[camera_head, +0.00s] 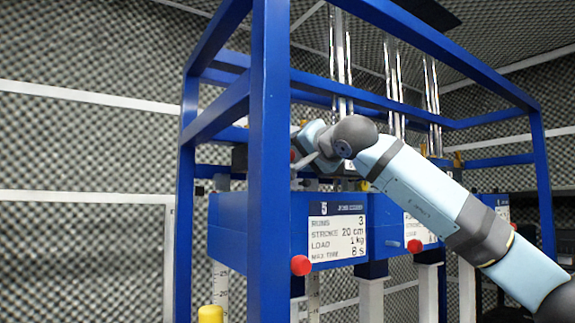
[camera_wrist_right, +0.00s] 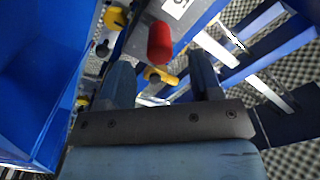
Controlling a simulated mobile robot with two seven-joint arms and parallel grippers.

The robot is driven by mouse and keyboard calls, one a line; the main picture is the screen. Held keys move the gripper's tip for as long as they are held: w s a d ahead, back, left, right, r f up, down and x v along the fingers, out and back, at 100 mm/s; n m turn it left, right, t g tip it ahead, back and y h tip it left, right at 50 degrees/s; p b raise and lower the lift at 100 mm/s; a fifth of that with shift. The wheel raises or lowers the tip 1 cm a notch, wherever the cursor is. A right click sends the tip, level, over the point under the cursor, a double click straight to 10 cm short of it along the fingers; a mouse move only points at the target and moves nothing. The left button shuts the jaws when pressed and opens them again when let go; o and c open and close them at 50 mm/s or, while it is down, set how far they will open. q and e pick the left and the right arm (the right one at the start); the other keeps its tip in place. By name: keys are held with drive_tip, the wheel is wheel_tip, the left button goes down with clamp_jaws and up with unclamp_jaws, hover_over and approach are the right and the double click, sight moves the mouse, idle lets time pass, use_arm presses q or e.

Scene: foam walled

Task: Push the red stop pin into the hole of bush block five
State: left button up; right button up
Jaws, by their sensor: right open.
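The red stop pin (camera_wrist_right: 160,42) shows in the right wrist view as a short red cylinder just past the fingertips, with a gap to both fingers. A grey block with a white number plate (camera_wrist_right: 178,6), apparently bush block five, lies right behind it. Its hole is not visible, and I cannot tell how far in the pin sits. My right gripper (camera_wrist_right: 160,75) is open and empty, facing the pin. In the head view my right gripper (camera_head: 303,160) is beside the blue post, with a small red spot (camera_head: 292,155) at its tip. My left gripper is not in view.
A blue frame post (camera_head: 270,160) stands close in front of the gripper. Below is a blue box labelled 5 (camera_head: 255,235) with a red knob (camera_head: 301,265). Yellow knobs (camera_wrist_right: 115,17) sit near the pin. Steel rods (camera_head: 341,60) rise behind the arm.

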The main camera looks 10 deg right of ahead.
drive_tip(key=b+v, duration=0.2)
drive_tip(key=v, duration=0.6)
drive_tip(key=shift+s, duration=0.1)
